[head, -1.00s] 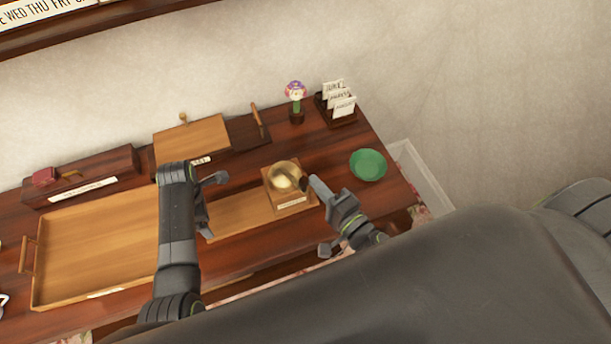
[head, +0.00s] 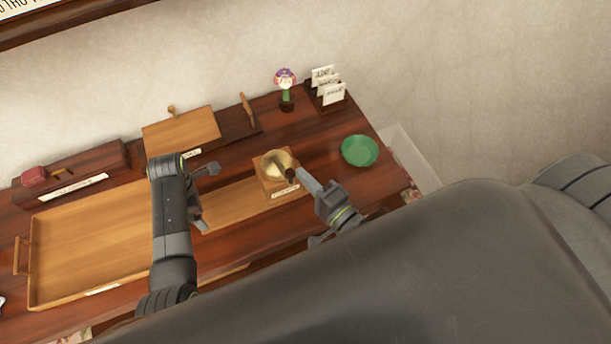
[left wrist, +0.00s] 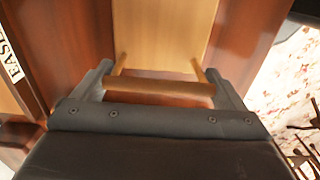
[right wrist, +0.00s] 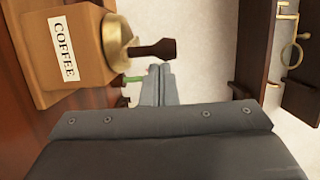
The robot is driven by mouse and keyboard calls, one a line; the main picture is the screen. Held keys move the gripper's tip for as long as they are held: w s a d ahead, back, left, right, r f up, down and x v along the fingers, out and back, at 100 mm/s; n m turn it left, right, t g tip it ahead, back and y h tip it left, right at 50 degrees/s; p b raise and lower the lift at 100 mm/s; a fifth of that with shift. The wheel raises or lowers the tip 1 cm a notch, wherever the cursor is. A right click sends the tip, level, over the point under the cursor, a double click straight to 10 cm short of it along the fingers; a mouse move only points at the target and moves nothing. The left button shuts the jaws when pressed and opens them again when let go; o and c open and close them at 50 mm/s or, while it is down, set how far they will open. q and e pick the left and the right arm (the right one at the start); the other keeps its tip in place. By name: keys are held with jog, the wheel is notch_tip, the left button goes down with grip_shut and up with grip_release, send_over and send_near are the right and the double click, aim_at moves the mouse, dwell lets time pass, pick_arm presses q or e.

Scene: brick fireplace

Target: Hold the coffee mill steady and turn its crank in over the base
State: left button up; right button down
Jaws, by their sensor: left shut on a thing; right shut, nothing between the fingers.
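The coffee mill (head: 273,186), a wooden box with a brass top and a "COFFEE" label, stands upright on a light wooden board (head: 229,203). It also shows in the right wrist view (right wrist: 70,45). Its crank ends in a dark knob (head: 291,174), seen side-on in the right wrist view (right wrist: 155,49). My right gripper (head: 305,176) is shut and empty, its tips close beside the knob; I cannot tell whether they touch. My left gripper (head: 203,194) is shut on the board's wooden handle (left wrist: 170,88), left of the mill and not on the mill itself.
A green bowl (head: 360,151) stands right of the mill. Behind are a flower ornament (head: 286,85) and a card holder (head: 329,93). A large wooden tray (head: 90,240) lies left of my left arm. The table's front edge is close to the board.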

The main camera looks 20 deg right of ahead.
jog(key=v, duration=1.2)
jog(key=w+d+n+g+y, duration=0.9)
jog(key=w+d+n+y, duration=0.1)
jog(key=d+y, duration=0.1)
jog(key=s+a+x, duration=0.1)
jog(key=s+x, duration=0.1)
jog(key=x, duration=1.1)
jog(key=shift+s, duration=0.25)
jog(key=shift+s+a+f+m, duration=0.1)
jog(key=shift+a+m, duration=0.1)
jog(key=shift+m, duration=0.1)
jog(key=shift+s+a+m+t, duration=0.1)
jog(key=shift+a+m+t, duration=0.1)
jog(key=shift+m+t, duration=0.1)
jog(key=shift+a+t+h, duration=0.1)
jog(key=shift+t+h, duration=0.2)
jog(key=shift+h, duration=0.1)
